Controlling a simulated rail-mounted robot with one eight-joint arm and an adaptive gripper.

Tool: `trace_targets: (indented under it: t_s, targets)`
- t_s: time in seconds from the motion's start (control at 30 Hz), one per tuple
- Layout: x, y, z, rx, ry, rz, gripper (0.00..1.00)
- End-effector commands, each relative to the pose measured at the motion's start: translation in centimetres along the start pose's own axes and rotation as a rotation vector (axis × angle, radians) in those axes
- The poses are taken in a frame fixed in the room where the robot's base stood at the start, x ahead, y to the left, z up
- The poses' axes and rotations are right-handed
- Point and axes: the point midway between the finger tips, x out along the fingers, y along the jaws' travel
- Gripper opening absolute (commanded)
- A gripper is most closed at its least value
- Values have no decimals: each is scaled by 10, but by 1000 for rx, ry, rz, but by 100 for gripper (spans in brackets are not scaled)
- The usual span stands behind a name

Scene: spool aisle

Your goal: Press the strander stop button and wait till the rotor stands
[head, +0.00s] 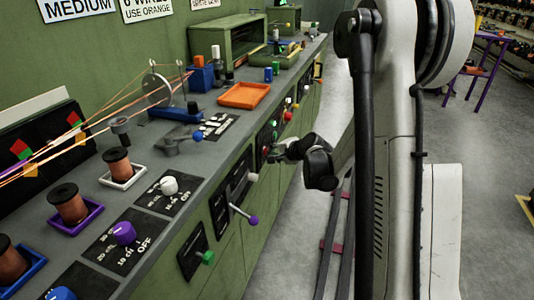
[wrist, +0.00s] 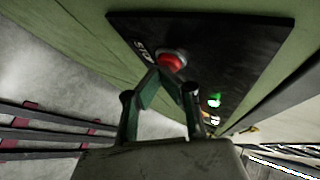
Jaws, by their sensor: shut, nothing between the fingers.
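The red stop button (wrist: 174,61) sits on a black panel (wrist: 225,40) with partly readable white lettering, on the green cabinet front. My gripper (wrist: 155,74) is shut and empty, its joined fingertips at the button's near edge; I cannot tell whether they touch or press it. In the head view my gripper (head: 273,154) is close against the cabinet front and partly hidden by its own wrist. A pale disc (head: 157,90), with orange wires running through it, stands on the bench and looks like the rotor. Whether it turns cannot be told from one frame.
A green lamp (wrist: 214,100) glows beside the red button. A purple-knobbed lever (head: 252,219) and a green knob (head: 208,257) stick out from the cabinet front nearer me. Copper spools (head: 69,203) and an orange tray (head: 244,95) are on the bench. The aisle floor (head: 300,245) is mostly open.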

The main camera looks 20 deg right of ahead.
Motion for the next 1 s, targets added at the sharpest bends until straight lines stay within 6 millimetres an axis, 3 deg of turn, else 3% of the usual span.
trace_targets:
  t_s: [0.57, 1.0]
  targets:
    - [-9, 7, -6, 0, 1, 0, 0]
    - [-34, 26, -26, 1, 2, 0, 0]
